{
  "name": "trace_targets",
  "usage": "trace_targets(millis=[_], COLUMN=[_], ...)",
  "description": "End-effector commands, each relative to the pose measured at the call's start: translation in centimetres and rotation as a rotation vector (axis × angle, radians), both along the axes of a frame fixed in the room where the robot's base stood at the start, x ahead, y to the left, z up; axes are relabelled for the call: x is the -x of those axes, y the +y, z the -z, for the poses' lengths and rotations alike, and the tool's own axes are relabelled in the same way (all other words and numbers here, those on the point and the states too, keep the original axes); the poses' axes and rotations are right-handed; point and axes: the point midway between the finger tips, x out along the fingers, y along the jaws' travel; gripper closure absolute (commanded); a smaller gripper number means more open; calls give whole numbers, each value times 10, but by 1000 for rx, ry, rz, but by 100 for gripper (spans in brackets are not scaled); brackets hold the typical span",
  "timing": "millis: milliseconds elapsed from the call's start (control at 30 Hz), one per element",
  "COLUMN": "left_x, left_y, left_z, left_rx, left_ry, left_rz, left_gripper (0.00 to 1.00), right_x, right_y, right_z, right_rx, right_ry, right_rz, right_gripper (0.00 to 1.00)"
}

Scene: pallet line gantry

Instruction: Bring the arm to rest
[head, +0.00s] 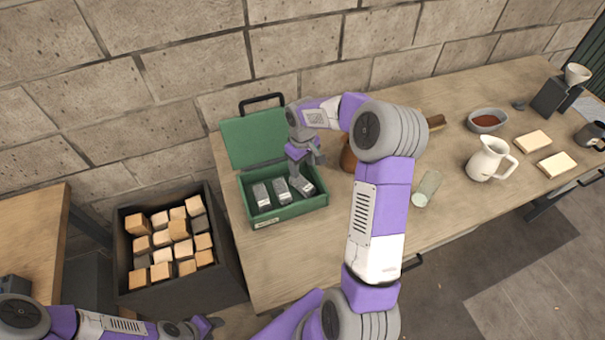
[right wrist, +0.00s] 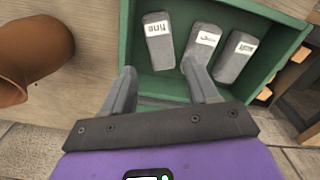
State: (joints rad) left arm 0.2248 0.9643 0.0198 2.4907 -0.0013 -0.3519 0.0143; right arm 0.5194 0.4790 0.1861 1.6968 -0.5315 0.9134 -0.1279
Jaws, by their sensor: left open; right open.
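My right gripper (head: 301,172) is at the end of the long purple and white arm that reaches across the table, over the right part of a green box (head: 289,213). Three grey labelled blocks lie in the box: one marked "fine" (right wrist: 159,45), a middle one (right wrist: 201,45) and an outer one (right wrist: 235,60). My left gripper (head: 214,324) is low at the bottom left, open, away from the table.
The box's green lid (head: 258,141) stands open by the wall. A brown pot (right wrist: 30,50) is beside the right gripper. A glass (head: 426,188), white pitcher (head: 484,163) and bowl (head: 487,120) stand further right. A dark bin (head: 190,294) holds several wooden blocks.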

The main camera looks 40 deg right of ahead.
Motion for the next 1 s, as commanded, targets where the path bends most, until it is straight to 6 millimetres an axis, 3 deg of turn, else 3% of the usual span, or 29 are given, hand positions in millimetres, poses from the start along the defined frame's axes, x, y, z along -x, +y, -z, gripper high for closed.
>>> trace_targets(millis=[200, 800, 1000], left_x=[0, 0, 0], left_y=[0, 0, 0], left_z=[-1, -2, -31], left_rx=[0, 0, 0], left_ry=[0, 0, 0], left_rz=[0, 0, 0], left_gripper=[54, 54, 54], right_x=[0, 0, 0], right_y=[0, 0, 0], right_z=[-20, -22, -51], right_rx=[-1, -1, -1], right_ry=[1, 1, 1], right_rz=[0, 0, 0], right_gripper=[41, 41, 41])
